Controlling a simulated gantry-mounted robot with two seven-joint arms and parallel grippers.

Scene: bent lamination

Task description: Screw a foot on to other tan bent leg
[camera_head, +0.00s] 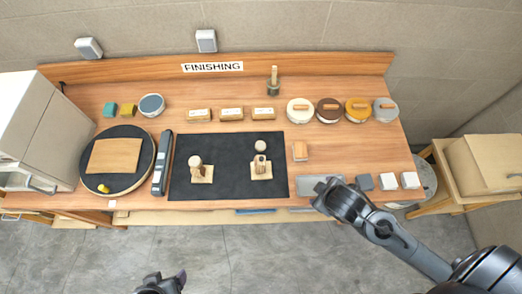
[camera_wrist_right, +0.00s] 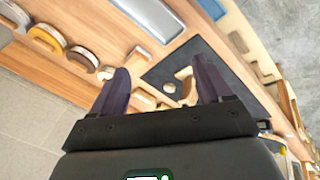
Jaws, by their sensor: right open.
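A tan bent leg (camera_head: 201,170) stands on the left part of the black mat (camera_head: 225,187), with a rounded tan piece at its top. A second tan bent leg (camera_head: 262,169) is on the mat's right part. A small round pale piece (camera_head: 260,146) lies just behind it, possibly a foot. My right gripper (camera_head: 328,197) is over the front edge of the bench, right of the mat, apart from both legs. In the right wrist view its fingers (camera_wrist_right: 160,88) are spread and empty, with tan parts on the mat beyond. My left gripper (camera_head: 162,284) is low at the bottom edge, away from the bench.
Round lidded containers (camera_head: 329,110) and several tan blocks (camera_head: 231,113) line the back. A turntable (camera_head: 130,179) and a long dark tool (camera_head: 161,164) are left of the mat. A metal plate (camera_head: 312,185) and small blocks (camera_head: 388,182) sit at right. The mat's middle is clear.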

